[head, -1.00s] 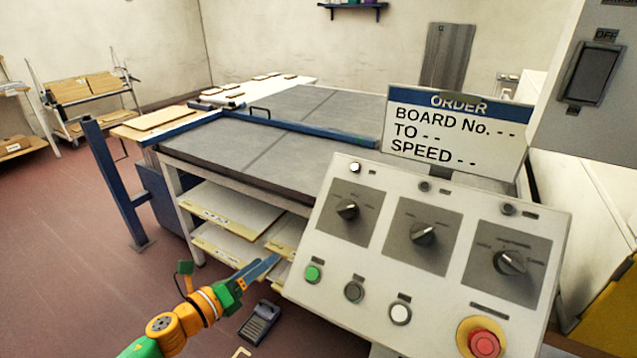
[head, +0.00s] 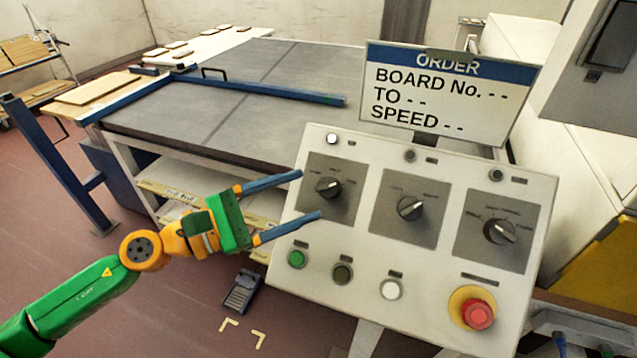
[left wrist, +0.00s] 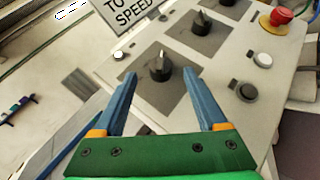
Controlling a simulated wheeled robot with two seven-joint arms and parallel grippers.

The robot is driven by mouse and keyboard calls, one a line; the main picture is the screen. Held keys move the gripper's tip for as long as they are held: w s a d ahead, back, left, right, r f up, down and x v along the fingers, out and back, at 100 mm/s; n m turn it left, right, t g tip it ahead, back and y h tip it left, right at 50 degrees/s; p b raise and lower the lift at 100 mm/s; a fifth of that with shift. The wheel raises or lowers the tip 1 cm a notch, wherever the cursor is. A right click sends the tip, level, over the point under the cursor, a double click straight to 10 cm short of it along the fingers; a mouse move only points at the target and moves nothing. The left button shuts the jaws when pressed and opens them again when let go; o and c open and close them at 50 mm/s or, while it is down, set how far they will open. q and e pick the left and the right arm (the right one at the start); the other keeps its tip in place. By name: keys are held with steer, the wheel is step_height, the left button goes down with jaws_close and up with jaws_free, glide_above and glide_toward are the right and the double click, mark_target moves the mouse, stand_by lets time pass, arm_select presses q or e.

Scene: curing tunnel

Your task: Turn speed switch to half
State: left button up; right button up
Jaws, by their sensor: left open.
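The slanted control panel (head: 300,228) carries three black rotary knobs on grey plates: a left knob (head: 328,188), a middle knob (head: 410,208) and a right knob (head: 499,231). Their small labels are too blurred to tell which is the speed switch. My left gripper (head: 310,194) is open and empty, its blue fingers pointing at the left plate. In the left wrist view, the left knob (left wrist: 160,66) shows between and beyond the fingertips (left wrist: 158,76), apart from them. My right gripper is not in view.
An order sign (head: 448,92) above the panel reads board number, to and speed, each with dashes. The panel has green (head: 297,259), dark (head: 343,273) and white (head: 390,289) buttons and a red mushroom button (head: 478,313). A grey-topped conveyor table (head: 210,125) stands behind.

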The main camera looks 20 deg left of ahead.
mark_target(321, 187)
arm_select(q)
steer(key=shift+w+d+r+p, duration=0.25)
steer(key=shift+w+d+p, duration=0.25)
steer(key=shift+w+p, duration=0.05)
steer(key=shift+w+d+r+p, duration=0.2)
steer(key=shift+w+d+p, duration=0.3)
steer(key=shift+w+p, duration=0.05)
steer(key=shift+w+d+f+p, duration=0.2)
steer(key=shift+w+d+p, duration=0.15)
steer(key=shift+d, duration=0.05)
steer(key=shift+w+d+f, duration=0.15)
steer(key=shift+w+f, duration=0.05)
jaws_close()
